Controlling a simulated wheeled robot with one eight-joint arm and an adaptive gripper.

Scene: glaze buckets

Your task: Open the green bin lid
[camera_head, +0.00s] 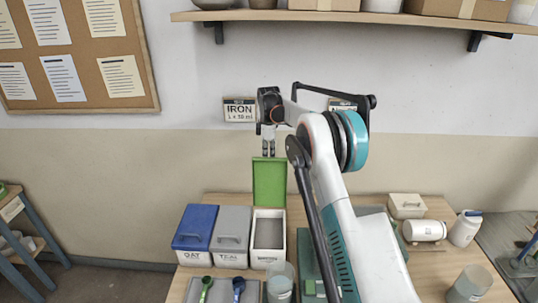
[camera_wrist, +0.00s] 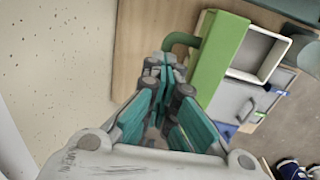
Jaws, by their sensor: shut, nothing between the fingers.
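The green lid (camera_head: 269,183) stands upright, swung open at the back of a white bin (camera_head: 268,259). The bin's grey inside shows from above. In the wrist view the lid (camera_wrist: 220,58) is seen nearly edge-on, with its green handle (camera_wrist: 180,40) on the side facing my gripper. The bin's pale rim (camera_wrist: 277,57) shows beyond it. My gripper (camera_head: 268,154) is shut and empty, pointing down just above the lid's top edge in the head view. In the wrist view its fingers (camera_wrist: 165,72) are together beside the lid; contact with it cannot be told.
A grey-lidded bin (camera_head: 231,239) and a blue-lidded bin (camera_head: 195,228) stand left of the open bin. A cup (camera_head: 279,281) stands in front. A white jar (camera_head: 465,229) and a lying container (camera_head: 424,230) are at right. A shelf (camera_head: 350,15) runs above.

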